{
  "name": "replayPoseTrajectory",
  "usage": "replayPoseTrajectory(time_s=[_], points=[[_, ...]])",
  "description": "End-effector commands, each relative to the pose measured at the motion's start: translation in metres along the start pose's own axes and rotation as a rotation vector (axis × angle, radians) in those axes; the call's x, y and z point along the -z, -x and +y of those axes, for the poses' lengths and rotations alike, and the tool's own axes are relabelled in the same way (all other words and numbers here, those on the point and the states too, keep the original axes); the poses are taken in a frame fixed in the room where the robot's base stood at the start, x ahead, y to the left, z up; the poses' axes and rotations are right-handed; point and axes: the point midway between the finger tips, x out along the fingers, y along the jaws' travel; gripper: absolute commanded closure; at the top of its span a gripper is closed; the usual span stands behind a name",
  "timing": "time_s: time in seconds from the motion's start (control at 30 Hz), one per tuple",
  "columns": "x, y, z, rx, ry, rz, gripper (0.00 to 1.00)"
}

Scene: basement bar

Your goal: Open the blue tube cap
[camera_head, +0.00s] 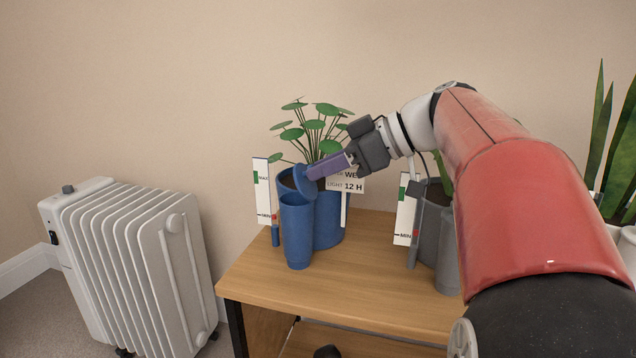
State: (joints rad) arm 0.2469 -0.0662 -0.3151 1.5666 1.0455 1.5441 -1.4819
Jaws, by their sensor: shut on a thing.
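The blue tube (297,232) stands upright on the front left of the wooden table, against a blue pot (328,222). Its blue cap (303,182) stands tilted up steeply at the top of the tube. My gripper (313,171) reaches in from the right with its purple fingers at the cap's right side. The fingers are shut on the cap. The exact contact is small and partly hidden behind the fingers and cap.
A leafy plant (318,130) grows from the blue pot. A white gauge strip (262,190) and a light label (346,185) stand beside it. A grey pot and tube (437,235) stand to the right. The wooden table (350,280) is clear in front. A white radiator (130,265) stands left.

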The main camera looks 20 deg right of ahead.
Motion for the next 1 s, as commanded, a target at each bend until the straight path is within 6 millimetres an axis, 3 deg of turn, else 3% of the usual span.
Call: replayPoseTrajectory(time_s=[0.3,0.87,0.9,1.0], points=[[-0.0074,0.0051,0.0001,-0.001,-0.002,0.13,1.0],[-0.0078,0.0064,0.0001,0.001,-0.002,0.158,1.0],[-0.0078,0.0064,0.0001,0.001,-0.002,0.158,0.78],[-0.0078,0.0063,0.0001,0.001,-0.002,0.158,0.65]])
